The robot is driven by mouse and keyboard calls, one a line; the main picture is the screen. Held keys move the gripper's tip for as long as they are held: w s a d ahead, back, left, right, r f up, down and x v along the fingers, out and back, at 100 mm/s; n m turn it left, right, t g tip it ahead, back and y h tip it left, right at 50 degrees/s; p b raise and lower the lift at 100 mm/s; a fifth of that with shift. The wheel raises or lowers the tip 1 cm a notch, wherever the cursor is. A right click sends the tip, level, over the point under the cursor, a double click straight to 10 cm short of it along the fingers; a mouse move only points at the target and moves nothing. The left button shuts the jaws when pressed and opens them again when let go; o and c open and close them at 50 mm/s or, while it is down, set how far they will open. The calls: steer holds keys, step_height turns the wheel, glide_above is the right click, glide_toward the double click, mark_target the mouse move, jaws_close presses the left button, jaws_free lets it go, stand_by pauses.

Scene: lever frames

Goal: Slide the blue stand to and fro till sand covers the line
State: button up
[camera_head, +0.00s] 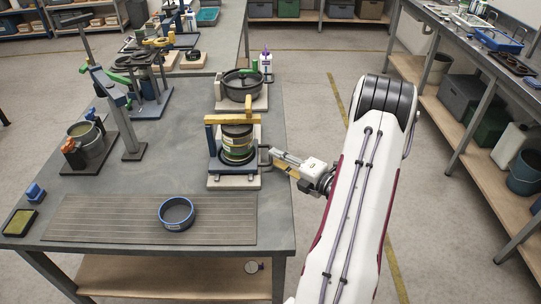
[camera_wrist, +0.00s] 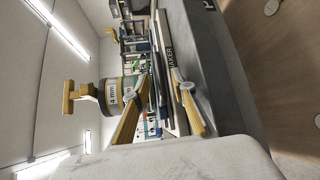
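The blue stand (camera_head: 210,138) has a yellow top bar (camera_head: 229,118) and holds a round sieve stack (camera_head: 237,140) with a yellow-green band. It sits on a pale base (camera_head: 222,182) on the grey table. In the wrist view the sieve stack (camera_wrist: 113,95) carries a "4 mm" label, and the base edge reads "SHAKER". A dark handle (camera_head: 265,157) sticks out on the stand's right side. My gripper (camera_head: 274,158) is at this handle from the right. In the wrist view its yellow fingers (camera_wrist: 160,117) are spread apart. Contact with the handle is unclear. I cannot make out sand or a line.
A loose blue-rimmed sieve (camera_head: 177,225) lies on a ribbed mat (camera_head: 110,218) in front. A bucket (camera_head: 90,150) and upright posts (camera_head: 112,92) are to the left.

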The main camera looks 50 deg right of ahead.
steer(key=shift+w+f, duration=0.15)
steer(key=shift+w, duration=0.8)
steer(key=shift+w+f, duration=0.15)
steer(key=shift+w, duration=0.75)
jaws_close()
